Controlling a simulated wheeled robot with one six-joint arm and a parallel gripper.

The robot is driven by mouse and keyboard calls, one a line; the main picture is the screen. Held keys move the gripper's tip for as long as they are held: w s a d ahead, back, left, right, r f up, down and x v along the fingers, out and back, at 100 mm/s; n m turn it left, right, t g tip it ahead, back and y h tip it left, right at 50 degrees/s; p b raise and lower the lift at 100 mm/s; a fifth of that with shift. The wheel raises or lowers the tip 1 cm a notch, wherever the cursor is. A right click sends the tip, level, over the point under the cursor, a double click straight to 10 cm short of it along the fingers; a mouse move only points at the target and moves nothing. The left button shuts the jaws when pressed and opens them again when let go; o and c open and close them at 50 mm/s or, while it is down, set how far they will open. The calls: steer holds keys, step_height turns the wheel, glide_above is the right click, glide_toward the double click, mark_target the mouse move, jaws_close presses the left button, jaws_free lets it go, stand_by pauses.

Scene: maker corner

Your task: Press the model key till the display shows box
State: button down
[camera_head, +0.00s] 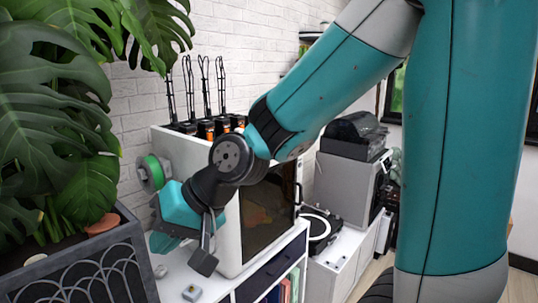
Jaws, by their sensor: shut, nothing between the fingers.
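My gripper (163,242) is at the lower left, pointing down and left, beside the left side of a white boxy machine (228,235) with a dark front door (268,215). The gripper looks shut, with nothing seen in it; its fingertips are small and partly hidden. I cannot make out the model key or the display, nor whether the gripper touches anything.
A green spool (153,172) sits at the machine's left side. A large-leaved plant in a dark planter (85,268) crowds the left. The white cabinet (240,279) has open shelves. A turntable (320,226) and a grey machine (345,185) stand to the right.

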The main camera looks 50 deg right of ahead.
steer(key=w+d+m+t+h, duration=0.3)
steer(key=w+d+m+t, duration=0.2)
steer(key=w+d+m, duration=0.4)
steer(key=w+d+m+t+h, duration=0.2)
steer(key=w+d+m+t, duration=0.2)
steer(key=d+m, duration=0.5)
steer(key=s+d+f+m+h, duration=0.1)
steer(key=s+d+m+h, duration=0.2)
steer(key=d+m+h, duration=0.4)
steer(key=s+d+m+h, duration=0.3)
steer(key=d+m+h, duration=0.4)
steer(key=d, duration=1.2)
steer(key=shift+s+f+b, duration=0.2)
steer(key=shift+f+b, duration=0.15)
steer(key=shift+f, duration=0.05)
steer(key=shift+d+r, duration=0.1)
steer(key=w+p, duration=0.8)
steer(key=p, duration=0.9)
steer(key=shift+w+a, duration=0.4)
